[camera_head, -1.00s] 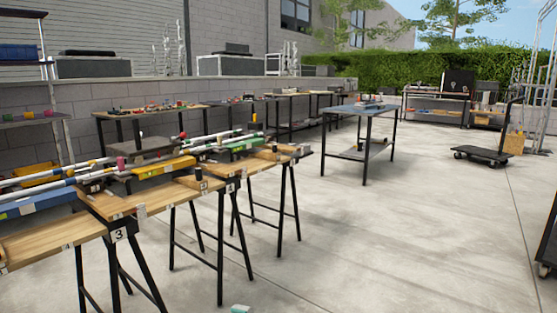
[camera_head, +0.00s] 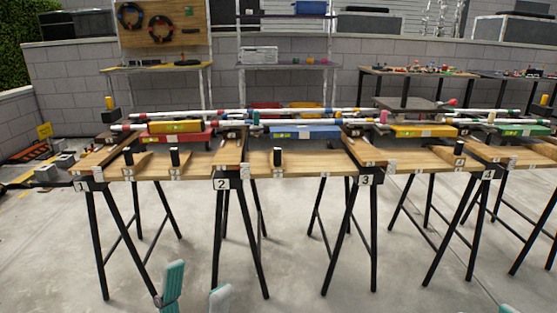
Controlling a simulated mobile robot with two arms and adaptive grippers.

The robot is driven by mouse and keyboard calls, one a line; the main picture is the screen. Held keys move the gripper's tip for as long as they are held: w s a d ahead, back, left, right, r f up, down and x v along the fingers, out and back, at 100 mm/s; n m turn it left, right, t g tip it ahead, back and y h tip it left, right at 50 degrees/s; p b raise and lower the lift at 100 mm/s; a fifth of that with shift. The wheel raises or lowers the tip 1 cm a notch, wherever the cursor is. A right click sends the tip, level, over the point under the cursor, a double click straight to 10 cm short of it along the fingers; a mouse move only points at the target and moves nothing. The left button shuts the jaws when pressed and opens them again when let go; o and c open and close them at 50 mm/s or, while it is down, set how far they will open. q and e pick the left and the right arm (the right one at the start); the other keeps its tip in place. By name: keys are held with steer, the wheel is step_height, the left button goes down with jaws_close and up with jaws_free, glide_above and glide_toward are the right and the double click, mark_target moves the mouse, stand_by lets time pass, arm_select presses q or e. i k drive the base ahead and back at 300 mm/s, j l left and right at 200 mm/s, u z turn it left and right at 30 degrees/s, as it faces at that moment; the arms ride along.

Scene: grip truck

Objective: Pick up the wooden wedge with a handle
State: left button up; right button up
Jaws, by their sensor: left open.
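Several wooden wedges with upright black handles lie along the front of the wooden trestle benches. One wedge (camera_head: 141,163) is at the left near label 1, with another black handle (camera_head: 175,157) just right of it. A further handle (camera_head: 277,156) stands between labels 2 and 3, and one (camera_head: 458,149) near label 4. My left gripper (camera_head: 196,291) shows two teal fingertips at the bottom edge, spread apart and empty, low in front of the benches. A small teal tip (camera_head: 508,309) at the bottom right seems to be my right gripper; the rest is out of frame.
The trestle benches (camera_head: 325,165) stand in a row on black legs. Long white pipes and coloured levels (camera_head: 305,132) lie along their back. Shelves (camera_head: 285,62) and a block wall are behind. Grey blocks (camera_head: 60,160) sit at the left. The concrete floor in front is clear.

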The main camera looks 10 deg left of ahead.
mark_target(277, 165)
steer(key=i+j, duration=0.1)
steer(key=i, duration=0.45)
steer(key=i+j, duration=0.15)
steer(key=i, duration=0.4)
steer(key=i+j, duration=0.1)
steer(key=i, duration=0.45)
